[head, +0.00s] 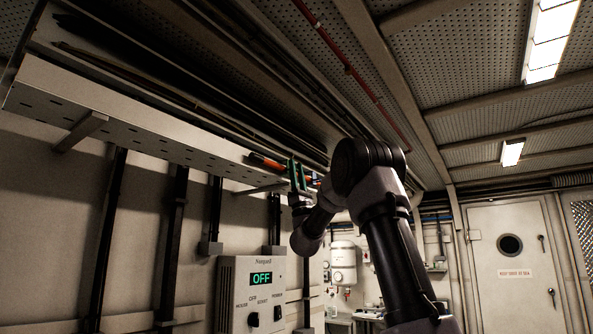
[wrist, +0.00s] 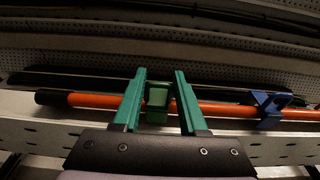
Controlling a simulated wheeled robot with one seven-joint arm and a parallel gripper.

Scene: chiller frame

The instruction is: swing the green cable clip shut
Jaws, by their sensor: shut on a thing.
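The green cable clip (wrist: 157,98) is a small dark green block at the orange rod in the wrist view, in the middle of the picture. My gripper (wrist: 160,76) has two teal fingers, one on each side of the clip, and is shut on it. I cannot tell from this angle how far the clip is swung round the rod. In the head view my gripper (head: 297,174) is raised to the front edge of the high tray, and the clip cannot be made out there.
The orange rod (wrist: 85,99) with a black end runs along the perforated tray (head: 130,125). A blue clip (wrist: 269,106) sits on the rod to the right. Below the tray are a control box (head: 252,290) reading OFF and dark vertical rails. A door (head: 508,262) stands far right.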

